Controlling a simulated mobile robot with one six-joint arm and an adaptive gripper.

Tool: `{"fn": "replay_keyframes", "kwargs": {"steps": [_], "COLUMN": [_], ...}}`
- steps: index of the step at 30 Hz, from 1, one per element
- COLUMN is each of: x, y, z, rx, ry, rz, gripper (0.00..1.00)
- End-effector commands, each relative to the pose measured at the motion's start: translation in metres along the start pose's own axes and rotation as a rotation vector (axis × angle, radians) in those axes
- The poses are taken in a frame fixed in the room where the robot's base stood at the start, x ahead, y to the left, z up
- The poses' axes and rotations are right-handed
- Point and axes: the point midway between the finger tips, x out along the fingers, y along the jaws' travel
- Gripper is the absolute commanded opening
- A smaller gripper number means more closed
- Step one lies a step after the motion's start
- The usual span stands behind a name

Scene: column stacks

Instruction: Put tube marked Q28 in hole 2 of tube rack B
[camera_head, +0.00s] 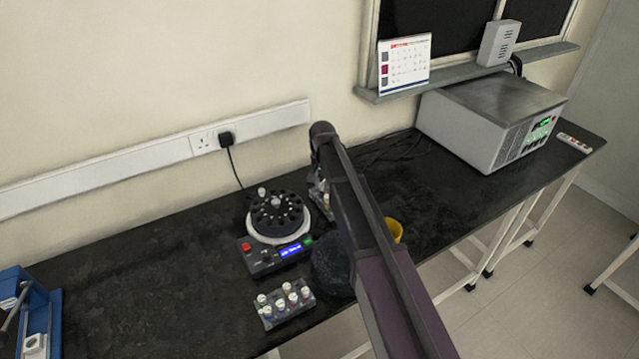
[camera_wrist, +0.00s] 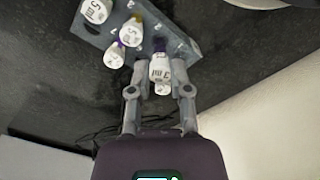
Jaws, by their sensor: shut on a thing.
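In the wrist view, my gripper (camera_wrist: 160,62) has its two fingers closed on either side of a white-labelled tube (camera_wrist: 161,74). The tube is at the near edge of a grey rack (camera_wrist: 181,36). I cannot tell whether its lower end is in a hole. Its mark is not legible. Several other tubes (camera_wrist: 131,33) with white tops stand in that rack, some with purple or yellow parts. In the head view, part of a rack (camera_head: 318,196) with tubes shows beside my arm, which hides my gripper. Another grey rack (camera_head: 270,322) with several tubes stands in front. I cannot read which rack is B.
A round dark rotor device (camera_head: 275,215) with a lit display stands left of my arm. A dark rounded object (camera_head: 335,270) and a yellow container (camera_head: 393,229) are partly behind my arm. A grey instrument (camera_head: 490,120) stands at the right. The left bench is mostly clear.

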Motion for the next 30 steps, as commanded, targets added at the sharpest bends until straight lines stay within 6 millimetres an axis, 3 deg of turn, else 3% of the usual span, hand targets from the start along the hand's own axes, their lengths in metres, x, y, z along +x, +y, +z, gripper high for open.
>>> {"fn": "replay_keyframes", "kwargs": {"steps": [30], "x": [0.011], "y": [-0.001], "z": [0.000], "rx": [-0.001], "ry": [0.000], "rz": [0.000], "gripper": [0.11]}}
